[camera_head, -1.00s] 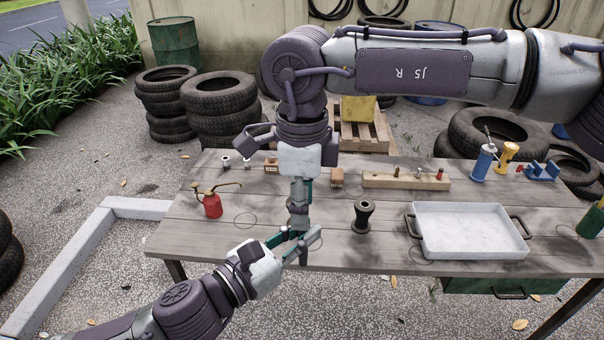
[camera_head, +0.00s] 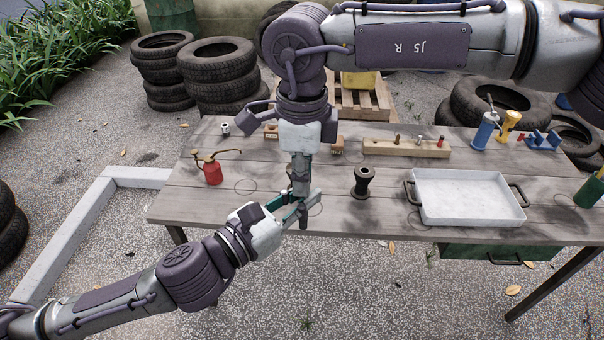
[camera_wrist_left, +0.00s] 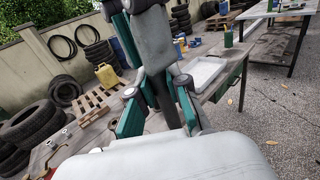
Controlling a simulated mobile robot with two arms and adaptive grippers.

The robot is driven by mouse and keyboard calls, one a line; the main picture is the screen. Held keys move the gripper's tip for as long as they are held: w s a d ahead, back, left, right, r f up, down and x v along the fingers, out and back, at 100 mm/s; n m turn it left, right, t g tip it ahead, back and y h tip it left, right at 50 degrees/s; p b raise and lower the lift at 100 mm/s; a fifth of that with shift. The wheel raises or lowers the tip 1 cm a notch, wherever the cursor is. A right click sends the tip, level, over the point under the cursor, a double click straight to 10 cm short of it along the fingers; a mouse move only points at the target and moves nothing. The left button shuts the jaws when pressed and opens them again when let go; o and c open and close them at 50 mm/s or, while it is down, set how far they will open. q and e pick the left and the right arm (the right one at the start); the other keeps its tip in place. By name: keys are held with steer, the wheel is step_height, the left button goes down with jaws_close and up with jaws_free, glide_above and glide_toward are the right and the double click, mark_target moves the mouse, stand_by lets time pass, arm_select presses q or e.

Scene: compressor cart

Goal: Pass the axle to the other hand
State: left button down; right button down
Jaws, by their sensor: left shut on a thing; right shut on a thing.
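The axle (camera_head: 303,221) shows in the head view as a short dark end hanging below the grippers, roughly upright above the table's front edge. The rest of it is hidden by the fingers. My right gripper (camera_head: 300,187) points straight down and is shut on the axle from above. My left gripper (camera_head: 297,207) reaches in from the lower left and is shut on the axle just below the right fingers. In the left wrist view the green-padded left fingers (camera_wrist_left: 155,106) close around a grey part, and the grippers overlap there.
The wooden table (camera_head: 260,211) holds a red oil can (camera_head: 212,172) at left, a dark spool-shaped part (camera_head: 362,182), a wooden block with pegs (camera_head: 405,147), and a white tray (camera_head: 468,198) at right. Bare tabletop lies between oil can and grippers.

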arm_select(q)
steer(key=c, duration=1.1)
jaws_free()
steer(key=shift+o, duration=0.2)
